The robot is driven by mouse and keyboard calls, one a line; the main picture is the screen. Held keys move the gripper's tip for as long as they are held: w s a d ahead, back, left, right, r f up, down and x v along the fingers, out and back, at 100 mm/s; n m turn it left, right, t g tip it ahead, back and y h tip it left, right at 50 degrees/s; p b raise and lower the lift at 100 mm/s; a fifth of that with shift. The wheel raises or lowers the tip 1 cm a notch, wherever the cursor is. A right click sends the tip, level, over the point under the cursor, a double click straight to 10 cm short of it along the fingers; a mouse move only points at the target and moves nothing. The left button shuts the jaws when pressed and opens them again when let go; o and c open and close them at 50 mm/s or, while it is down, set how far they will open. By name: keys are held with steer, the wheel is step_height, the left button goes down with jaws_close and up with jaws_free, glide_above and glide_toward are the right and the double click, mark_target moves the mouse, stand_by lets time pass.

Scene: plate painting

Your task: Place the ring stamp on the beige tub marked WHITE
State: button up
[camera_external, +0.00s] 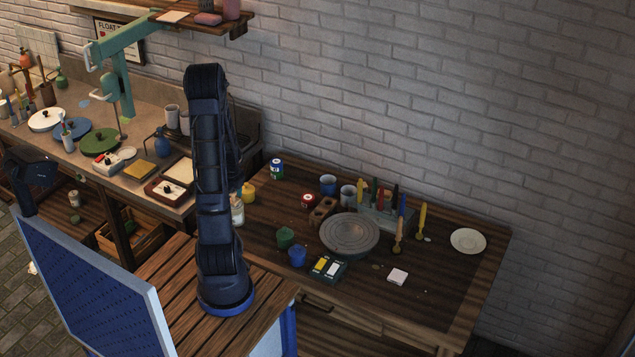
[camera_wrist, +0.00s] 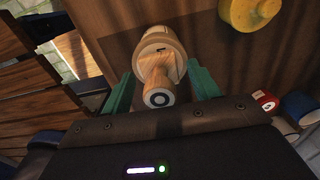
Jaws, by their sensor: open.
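The ring stamp (camera_wrist: 161,72) has a pale wooden handle with a dark ring mark on its end. In the wrist view it stands on the lid of the beige tub (camera_wrist: 150,34), which has small dark lettering. The stamp appears to rest on the tub. My gripper (camera_wrist: 161,78) is open, with one green finger on each side of the stamp and a visible gap at both sides. In the outside view the pale tub (camera_external: 237,214) stands at the table's left edge, partly behind my arm; my gripper is hidden there.
A yellow tub (camera_wrist: 250,12) stands close by; a red-labelled pot (camera_wrist: 265,100) and blue pot (camera_wrist: 297,107) are at right in the wrist view. The banding wheel (camera_external: 349,234), brush rack (camera_external: 388,219) and white plate (camera_external: 468,241) stand farther right on the table.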

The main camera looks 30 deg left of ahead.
step_height(320, 180, up, 10)
steer(key=shift+r, duration=0.15)
steer(key=shift+d+r, duration=0.1)
steer(key=shift+r, duration=0.9)
steer(key=s+d+r+n+t, duration=0.2)
steer(key=s+d+r+n, duration=0.2)
steer(key=d+r+n, duration=0.7)
steer(key=s+d+r+n+t, duration=0.2)
steer(key=s+d+r+n, duration=0.5)
steer(key=s+d, duration=0.3)
steer(key=shift+d+r+t, duration=0.2)
steer(key=shift+d+t, duration=0.1)
steer(key=shift+d, duration=0.8)
